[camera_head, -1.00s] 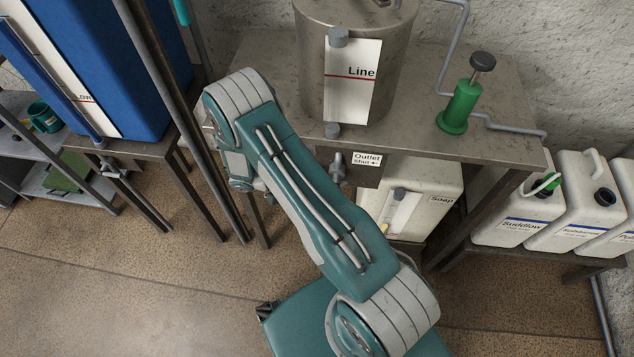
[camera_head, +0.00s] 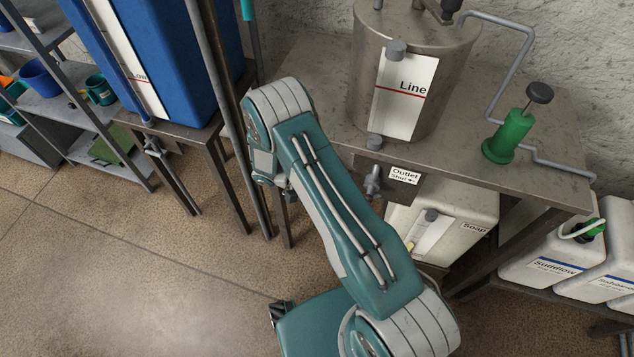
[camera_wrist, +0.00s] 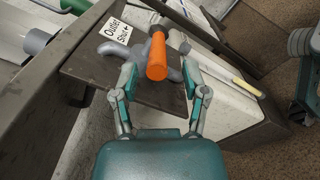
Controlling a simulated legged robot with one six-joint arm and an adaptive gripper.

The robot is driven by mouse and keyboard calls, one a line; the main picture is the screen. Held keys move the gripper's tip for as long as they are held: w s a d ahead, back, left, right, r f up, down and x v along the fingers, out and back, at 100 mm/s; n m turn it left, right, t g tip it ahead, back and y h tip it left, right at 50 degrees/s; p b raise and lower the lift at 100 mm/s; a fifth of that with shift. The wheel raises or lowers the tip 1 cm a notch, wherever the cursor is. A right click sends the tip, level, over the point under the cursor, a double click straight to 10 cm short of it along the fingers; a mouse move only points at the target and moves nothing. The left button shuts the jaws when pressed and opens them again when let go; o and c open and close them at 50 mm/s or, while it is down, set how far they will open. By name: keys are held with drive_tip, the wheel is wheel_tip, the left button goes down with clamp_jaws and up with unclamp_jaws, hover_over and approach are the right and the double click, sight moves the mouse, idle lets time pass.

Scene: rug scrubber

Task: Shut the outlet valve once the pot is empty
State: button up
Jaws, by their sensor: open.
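The steel pot (camera_head: 450,70) stands on the bench, with a white strip marked "Line" (camera_head: 398,105) on its front. I cannot see into the pot or tell its level. The outlet valve (camera_head: 372,181) is under the bench edge, left of the "Outlet Shut" label (camera_head: 404,175). In the wrist view, the label (camera_wrist: 119,31) is beside the grey valve (camera_wrist: 113,49) and an orange handle (camera_wrist: 157,55). My gripper (camera_wrist: 159,84) is open, its fingers on either side of the orange handle's near end. Contact is unclear. The head view hides my fingers behind my arm.
A green hand pump (camera_head: 510,135) stands on the bench (camera_head: 480,167) right of the pot. A soap container (camera_head: 468,208) is below it, with white jugs (camera_head: 545,262) at right. A blue tank (camera_head: 180,70) and dark posts stand left. The floor at left is clear.

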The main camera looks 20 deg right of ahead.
drive_tip(key=v, duration=0.8)
drive_tip(key=shift+w+a, duration=0.15)
drive_tip(key=shift+a, duration=0.05)
